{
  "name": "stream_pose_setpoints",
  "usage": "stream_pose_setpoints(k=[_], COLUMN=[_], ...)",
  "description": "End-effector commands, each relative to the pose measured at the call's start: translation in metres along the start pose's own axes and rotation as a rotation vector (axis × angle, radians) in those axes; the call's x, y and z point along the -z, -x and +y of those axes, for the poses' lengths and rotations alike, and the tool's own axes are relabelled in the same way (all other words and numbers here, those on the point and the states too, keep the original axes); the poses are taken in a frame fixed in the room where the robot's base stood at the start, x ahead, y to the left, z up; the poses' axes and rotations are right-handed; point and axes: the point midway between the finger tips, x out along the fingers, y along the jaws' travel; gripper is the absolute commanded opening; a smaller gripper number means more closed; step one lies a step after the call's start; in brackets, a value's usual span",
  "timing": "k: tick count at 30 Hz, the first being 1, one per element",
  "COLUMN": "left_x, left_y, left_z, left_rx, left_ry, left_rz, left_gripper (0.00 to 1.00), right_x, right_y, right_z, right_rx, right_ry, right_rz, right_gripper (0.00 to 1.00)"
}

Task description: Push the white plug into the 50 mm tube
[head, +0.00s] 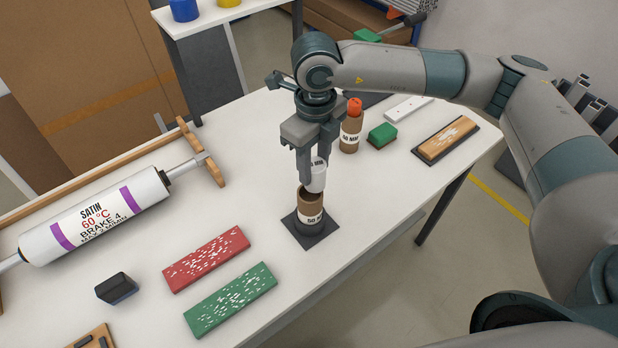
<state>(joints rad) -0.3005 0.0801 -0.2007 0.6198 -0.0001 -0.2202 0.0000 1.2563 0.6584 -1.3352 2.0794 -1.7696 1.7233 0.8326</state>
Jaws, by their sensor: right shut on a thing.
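The white plug (317,176) is held in my right gripper (319,172), whose fingers are shut on it. The plug hangs just above the open top of a brown cardboard tube (311,200), whose label reads "50" with the rest cut off from view. The tube stands upright on a dark square base (311,236). The plug's lower end is close to the tube's rim; I cannot tell whether they touch. Another brown tube (350,138) labelled "50 MM" stands behind to the right, with an orange plug (354,107) in its top. My left gripper is not in view.
A large white roller (95,217) on wooden supports lies at the left. Red (206,259) and green (231,300) speckled boards and a black block (116,288) lie in front. A green-topped block (382,135) and a wooden brush-like block (446,139) are at the right.

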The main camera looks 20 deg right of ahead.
Motion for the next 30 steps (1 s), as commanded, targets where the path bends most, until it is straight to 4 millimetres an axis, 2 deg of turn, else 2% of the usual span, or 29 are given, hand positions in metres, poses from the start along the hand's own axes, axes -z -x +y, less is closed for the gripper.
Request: stream_pose_setpoints(k=[4, 16, 25, 30], left_x=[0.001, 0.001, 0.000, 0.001], left_y=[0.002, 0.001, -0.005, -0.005], left_z=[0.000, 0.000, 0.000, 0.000], left_rx=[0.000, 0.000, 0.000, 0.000], left_ry=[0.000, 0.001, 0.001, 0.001], left_rz=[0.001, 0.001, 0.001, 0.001], left_gripper=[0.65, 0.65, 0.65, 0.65], right_x=[-0.003, -0.003, -0.003, -0.003], right_y=[-0.007, -0.010, -0.043, -0.049], right_z=[0.011, 0.012, 0.013, 0.012], right_rx=[0.000, 0.000, 0.000, 0.000], right_ry=[0.000, -0.001, -0.001, -0.001], right_rz=[0.001, 0.001, 0.003, 0.001], right_gripper=[0.12, 0.12, 0.12, 0.12])
